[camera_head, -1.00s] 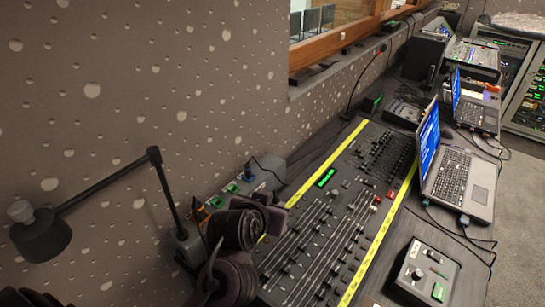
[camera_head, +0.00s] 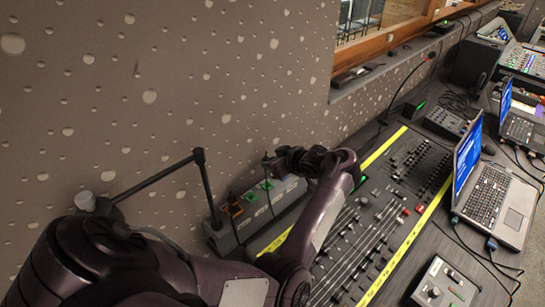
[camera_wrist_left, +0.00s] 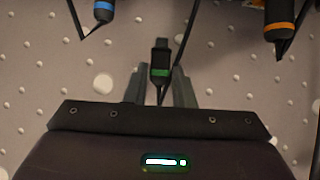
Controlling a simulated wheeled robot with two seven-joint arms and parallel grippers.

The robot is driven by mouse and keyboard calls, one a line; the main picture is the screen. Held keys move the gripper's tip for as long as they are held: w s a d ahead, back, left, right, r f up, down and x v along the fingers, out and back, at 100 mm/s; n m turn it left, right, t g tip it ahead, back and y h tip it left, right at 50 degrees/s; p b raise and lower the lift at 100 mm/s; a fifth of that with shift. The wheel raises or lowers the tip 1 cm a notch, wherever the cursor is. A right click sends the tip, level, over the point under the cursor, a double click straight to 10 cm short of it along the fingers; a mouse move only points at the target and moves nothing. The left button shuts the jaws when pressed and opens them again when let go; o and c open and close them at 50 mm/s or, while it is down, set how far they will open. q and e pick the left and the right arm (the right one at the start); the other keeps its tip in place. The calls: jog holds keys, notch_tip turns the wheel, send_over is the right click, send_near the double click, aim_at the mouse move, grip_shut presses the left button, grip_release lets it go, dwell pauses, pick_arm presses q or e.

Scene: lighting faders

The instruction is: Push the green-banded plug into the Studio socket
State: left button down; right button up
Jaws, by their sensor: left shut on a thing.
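The green-banded plug (camera_wrist_left: 160,72) shows in the left wrist view, black with a green ring, its tip pointing up in the picture. My left gripper (camera_wrist_left: 160,88) is shut on it, one finger on each side, and its cable runs down between the fingers. In the head view my left gripper (camera_head: 276,163) is by the far end of a grey socket box (camera_head: 283,196) along the wall. The box has orange and green marked spots. I cannot read any label, so I cannot tell which socket is Studio. The plug is too small to make out there. My right gripper is not in view.
A blue-banded plug (camera_wrist_left: 103,12) and an orange-banded plug (camera_wrist_left: 280,22) show in the left wrist view. A mixing console (camera_head: 372,225) with yellow edges lies right of the box. A lamp arm (camera_head: 160,178) stands at the left. A laptop (camera_head: 490,195) stands farther right.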

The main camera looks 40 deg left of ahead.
pick_arm(q)
notch_tip(320, 180, down, 5)
jog(key=b, duration=0.4)
jog(key=shift+s+d+r, duration=0.1)
jog(key=shift+r, duration=0.05)
jog(key=shift+f+b, duration=0.45)
jog(key=shift+b, duration=0.1)
jog(key=shift+d, duration=0.1)
dwell(0.5)
jog(key=shift+f, duration=0.9)
dwell(0.6)
jog(key=shift+s+d+f+b, duration=0.1)
jog(key=shift+s+f+b, duration=0.05)
jog(key=shift+f+b, duration=0.2)
dwell(1.0)
